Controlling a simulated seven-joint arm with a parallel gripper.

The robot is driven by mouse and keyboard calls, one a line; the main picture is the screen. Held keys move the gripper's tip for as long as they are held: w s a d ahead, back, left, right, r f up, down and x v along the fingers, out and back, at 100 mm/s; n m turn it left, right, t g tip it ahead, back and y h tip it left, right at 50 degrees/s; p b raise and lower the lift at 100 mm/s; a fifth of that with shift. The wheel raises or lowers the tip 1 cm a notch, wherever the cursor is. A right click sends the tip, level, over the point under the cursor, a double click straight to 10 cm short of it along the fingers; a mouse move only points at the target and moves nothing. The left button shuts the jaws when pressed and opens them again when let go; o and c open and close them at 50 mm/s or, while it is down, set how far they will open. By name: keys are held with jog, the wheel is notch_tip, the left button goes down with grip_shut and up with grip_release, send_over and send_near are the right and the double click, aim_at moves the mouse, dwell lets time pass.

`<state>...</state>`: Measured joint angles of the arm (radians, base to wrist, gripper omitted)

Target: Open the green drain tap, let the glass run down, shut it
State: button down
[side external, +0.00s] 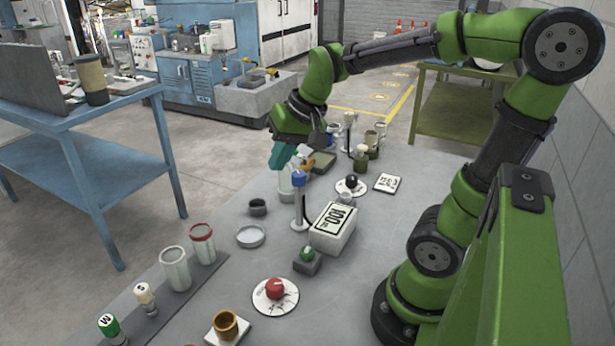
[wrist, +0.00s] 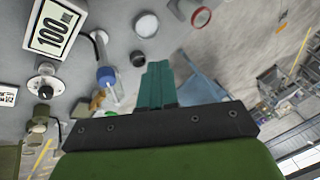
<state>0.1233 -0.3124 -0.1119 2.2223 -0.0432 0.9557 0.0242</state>
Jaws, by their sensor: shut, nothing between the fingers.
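My gripper (side external: 281,158) has teal fingers pressed together, pointing down above the far part of the bench. In the wrist view the closed fingers (wrist: 154,85) hold nothing. A clear glass vessel (side external: 285,187) stands just below the fingertips in the side view; its liquid level cannot be made out. A small orange-brown part (side external: 318,163) is beside it, and also shows in the wrist view (wrist: 97,101). A green knob (side external: 307,253) sits on a dark grey block nearer the camera.
A blue-capped post (side external: 299,182) stands close to my gripper. A white box marked 100 (side external: 333,226), a red dial (side external: 275,289), a black knob (side external: 351,182) and a brass cup (side external: 227,324) are on the bench. Glass jars (side external: 174,267) line the left edge.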

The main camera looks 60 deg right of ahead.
jog(key=w+d+f+m+g+h, duration=0.1)
jog(key=w+d+m, duration=0.1)
jog(key=w+d, duration=0.3)
jog(key=w+d+f+m+g, duration=0.1)
jog(key=w+d+m, duration=0.15)
jog(key=d, duration=0.55)
jog(key=m+g+h, duration=0.3)
jog(key=m+g, duration=0.1)
jog(key=m, duration=0.2)
send_over(296, 153)
jog(key=s, duration=0.1)
notch_tip(296, 153, down, 5)
jog(key=w+d+r+m+h, duration=0.1)
jog(key=w+d+r+m, duration=0.1)
jog(key=d+m, duration=0.1)
notch_tip(296, 153, down, 10)
jog(key=shift+a, duration=0.3)
jog(key=shift+w, duration=0.1)
